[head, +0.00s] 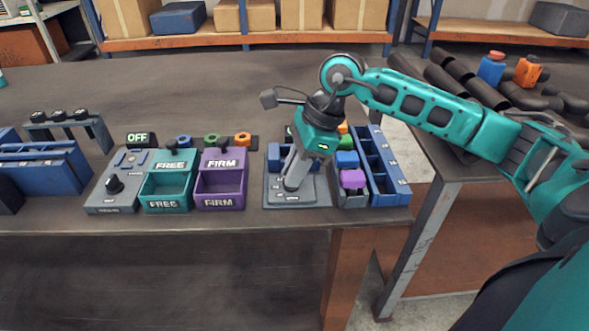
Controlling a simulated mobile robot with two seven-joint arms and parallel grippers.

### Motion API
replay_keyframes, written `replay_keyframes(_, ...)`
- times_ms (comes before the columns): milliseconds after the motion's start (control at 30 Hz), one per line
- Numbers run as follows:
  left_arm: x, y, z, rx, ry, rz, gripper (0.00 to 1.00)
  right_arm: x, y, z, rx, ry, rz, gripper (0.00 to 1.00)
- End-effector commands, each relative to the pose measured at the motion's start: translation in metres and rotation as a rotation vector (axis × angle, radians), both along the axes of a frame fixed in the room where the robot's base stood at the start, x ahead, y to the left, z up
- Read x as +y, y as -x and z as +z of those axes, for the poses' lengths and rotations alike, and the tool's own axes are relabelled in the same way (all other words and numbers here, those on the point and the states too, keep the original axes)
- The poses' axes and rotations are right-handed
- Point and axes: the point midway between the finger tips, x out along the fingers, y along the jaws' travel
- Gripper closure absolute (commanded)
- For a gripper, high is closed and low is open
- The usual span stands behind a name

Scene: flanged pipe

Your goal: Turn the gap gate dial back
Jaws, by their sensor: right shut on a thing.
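My right gripper (291,184) reaches in from the right and points down over a grey fixture plate (315,193) near the table's front edge. Its fingers are shut on a small part low on this fixture, which I take for the gap gate dial. The fingers hide the dial, so its angle cannot be told. Blue blocks (273,156) stand on the fixture behind the fingers. My left gripper is not in view.
Left of the fixture stand a purple FIRM bin (219,187), a teal FREE bin (168,188) and a grey box with a black knob (115,184) and an OFF sign (138,139). A tray of coloured blocks (352,200) and a blue divided rack (394,186) stand close on the right.

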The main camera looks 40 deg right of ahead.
Motion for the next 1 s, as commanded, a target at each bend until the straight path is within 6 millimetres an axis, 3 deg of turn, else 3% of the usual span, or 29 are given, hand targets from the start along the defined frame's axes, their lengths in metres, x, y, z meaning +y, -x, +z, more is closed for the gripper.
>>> replay_keyframes(700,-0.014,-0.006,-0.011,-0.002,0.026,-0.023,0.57,0.000,-0.005,-0.001,-0.004,0.000,0.575,1.00)
replay_keyframes(1000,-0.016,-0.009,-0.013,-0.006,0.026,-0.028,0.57,0.000,-0.005,0.000,-0.003,0.000,0.741,1.00)
